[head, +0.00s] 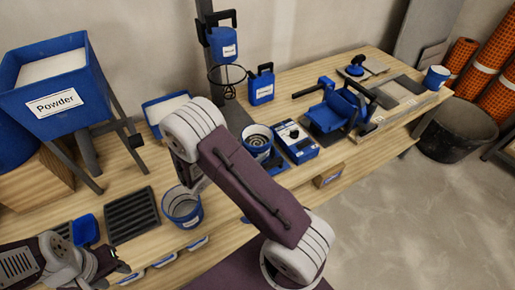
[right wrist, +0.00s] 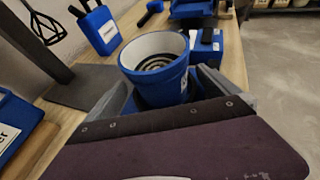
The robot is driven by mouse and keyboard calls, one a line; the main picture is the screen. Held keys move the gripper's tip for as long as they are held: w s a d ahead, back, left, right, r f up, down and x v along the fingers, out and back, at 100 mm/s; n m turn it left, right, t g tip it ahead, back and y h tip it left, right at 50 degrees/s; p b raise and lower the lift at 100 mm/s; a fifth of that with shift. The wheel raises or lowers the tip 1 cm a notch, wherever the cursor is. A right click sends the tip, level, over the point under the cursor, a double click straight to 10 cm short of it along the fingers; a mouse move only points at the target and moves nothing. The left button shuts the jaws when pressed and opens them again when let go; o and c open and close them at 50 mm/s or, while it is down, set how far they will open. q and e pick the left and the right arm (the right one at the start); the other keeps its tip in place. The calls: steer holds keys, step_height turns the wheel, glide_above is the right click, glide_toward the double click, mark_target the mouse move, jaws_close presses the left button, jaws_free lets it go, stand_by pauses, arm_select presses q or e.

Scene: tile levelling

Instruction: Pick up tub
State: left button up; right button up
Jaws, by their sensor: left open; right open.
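A blue tub (head: 257,138) with a pale inside and dark rings at its bottom stands upright on the bench. In the right wrist view the tub (right wrist: 158,66) is ahead of my right gripper (right wrist: 172,92), whose grey open fingers lie on both sides of its lower part. I cannot tell whether they touch it. The tub's base is partly hidden by the gripper. In the head view my right arm's link hides the right gripper. My left gripper (head: 108,266) is open at the lower left, apart from the tub.
A blue device (head: 296,142) stands close right of the tub, with a blue jerrycan (head: 261,84) behind. A second blue tub (head: 182,206) and a dark ribbed tray (head: 132,214) are nearer the front left. The powder bin (head: 60,85) stands at the left, a black bucket (head: 457,130) at the right.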

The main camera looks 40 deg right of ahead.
mark_target(264, 137)
steer(key=b+x, duration=0.1)
steer(key=x, duration=0.6)
steer(key=shift+w+d, duration=0.1)
steer(key=shift+w, duration=0.1)
steer(key=shift+c, duration=0.7)
steer(key=shift+r, duration=0.1)
steer(key=c, duration=1.7)
steer(key=shift+o, duration=0.2)
steer(key=shift+r, duration=0.5)
step_height(264, 137, up, 3)
steer(key=shift+r+p, duration=0.15)
steer(key=shift+p, duration=0.5)
steer(key=s+a+r+p, duration=0.2)
steer(key=s+r, duration=0.4)
steer(key=s, duration=0.5)
steer(key=shift+s+a+r+p, duration=0.15)
steer(key=shift+a+r+p, duration=0.25)
steer(key=shift+p, duration=0.4)
